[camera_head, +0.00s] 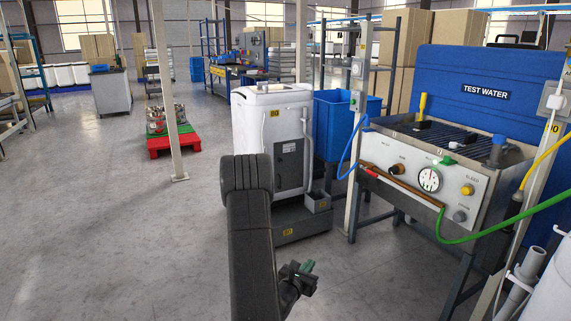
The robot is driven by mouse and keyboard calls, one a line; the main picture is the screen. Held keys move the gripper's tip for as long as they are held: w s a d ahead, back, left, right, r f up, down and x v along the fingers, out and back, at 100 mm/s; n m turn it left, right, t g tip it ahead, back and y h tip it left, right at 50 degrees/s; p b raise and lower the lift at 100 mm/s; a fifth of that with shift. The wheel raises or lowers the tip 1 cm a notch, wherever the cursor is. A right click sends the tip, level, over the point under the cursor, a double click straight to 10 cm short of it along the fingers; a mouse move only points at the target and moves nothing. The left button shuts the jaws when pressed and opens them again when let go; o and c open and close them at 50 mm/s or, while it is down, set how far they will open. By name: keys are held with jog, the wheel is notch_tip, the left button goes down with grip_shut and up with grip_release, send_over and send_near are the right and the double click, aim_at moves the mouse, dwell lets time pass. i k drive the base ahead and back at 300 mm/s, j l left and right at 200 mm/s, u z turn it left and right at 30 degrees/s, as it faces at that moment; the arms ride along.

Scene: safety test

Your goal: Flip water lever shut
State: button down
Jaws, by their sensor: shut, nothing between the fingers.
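The test water station (445,178) stands at the right, with a grey front panel, a round white gauge (429,180) and knobs. A yellow upright handle (422,106) stands at its back left edge; I cannot tell whether this is the water lever. A copper-coloured pipe (405,187) slants across the front and meets a green hose (478,239).
A white cabinet (262,135) on a dark base stands left of the station, with a blue bin (340,120) behind. A grey post (357,130) and blue hose flank the station's left side. Pale pipes (530,270) stand at the lower right. The left floor is open.

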aim_at(366, 170)
jog(key=i+z, duration=0.2)
jog(key=i, duration=0.25)
jog(key=i+j+z, duration=0.2)
jog(key=i, duration=0.25)
jog(key=i+j+z, duration=0.2)
jog(key=i, duration=0.2)
jog(key=i+j+z, duration=0.15)
jog(key=i, duration=0.3)
jog(key=i+j+z, duration=0.4)
